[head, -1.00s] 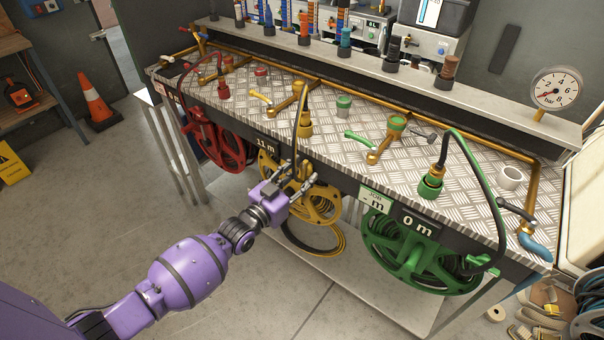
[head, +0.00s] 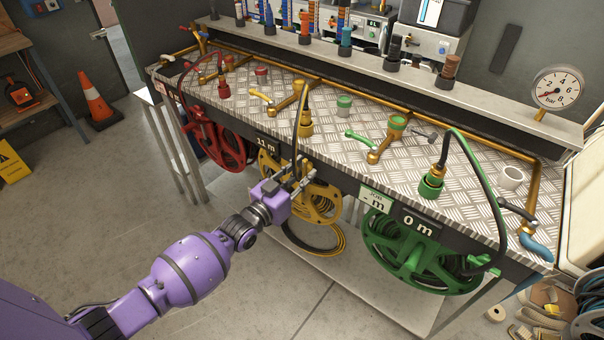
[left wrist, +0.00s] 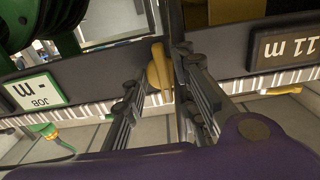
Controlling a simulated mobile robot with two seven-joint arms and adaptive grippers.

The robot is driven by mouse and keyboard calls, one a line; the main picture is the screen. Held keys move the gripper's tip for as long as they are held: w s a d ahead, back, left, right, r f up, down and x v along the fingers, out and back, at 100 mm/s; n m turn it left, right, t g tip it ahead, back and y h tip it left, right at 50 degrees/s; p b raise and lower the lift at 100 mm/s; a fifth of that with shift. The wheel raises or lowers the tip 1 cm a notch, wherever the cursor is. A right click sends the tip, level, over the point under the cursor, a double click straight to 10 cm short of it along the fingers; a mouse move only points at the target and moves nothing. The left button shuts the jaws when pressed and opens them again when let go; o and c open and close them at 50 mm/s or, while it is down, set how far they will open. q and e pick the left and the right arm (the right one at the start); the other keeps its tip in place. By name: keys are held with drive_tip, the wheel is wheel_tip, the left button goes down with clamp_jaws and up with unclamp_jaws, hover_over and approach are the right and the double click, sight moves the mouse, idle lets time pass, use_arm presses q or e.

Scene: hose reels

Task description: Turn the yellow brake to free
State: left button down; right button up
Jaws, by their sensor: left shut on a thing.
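The yellow hose reel (head: 320,203) hangs under the front of the bench, below a plate reading 11 m. My left gripper (head: 299,174) is at the bench's front edge, just above this reel. In the left wrist view, which looks upside down, a yellow lever, the yellow brake (left wrist: 158,66), stands between the fingers of my left gripper (left wrist: 160,88). The gripper is shut on it. In the head view the fingers hide the brake, and I cannot read any free or locked mark. My right gripper is not in view.
A red reel (head: 222,143) hangs to the left and a green reel (head: 420,255) to the right, under a plate reading 0 m. Taps, hoses and brass pipes cover the bench top (head: 325,132). An orange cone (head: 99,106) stands on the floor at left.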

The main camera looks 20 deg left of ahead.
use_arm(q)
drive_tip(key=c, duration=1.5)
unclamp_jaws()
drive_tip(key=shift+d+r, duration=0.2)
drive_tip(key=shift+r, duration=0.15)
drive_tip(key=shift+c, duration=0.2)
drive_tip(key=shift+f, duration=0.1)
drive_tip(key=shift+s+a+f, duration=0.15)
drive_tip(key=shift+s+a, duration=0.1)
drive_tip(key=shift+s, duration=0.2)
drive_tip(key=v, duration=1.1)
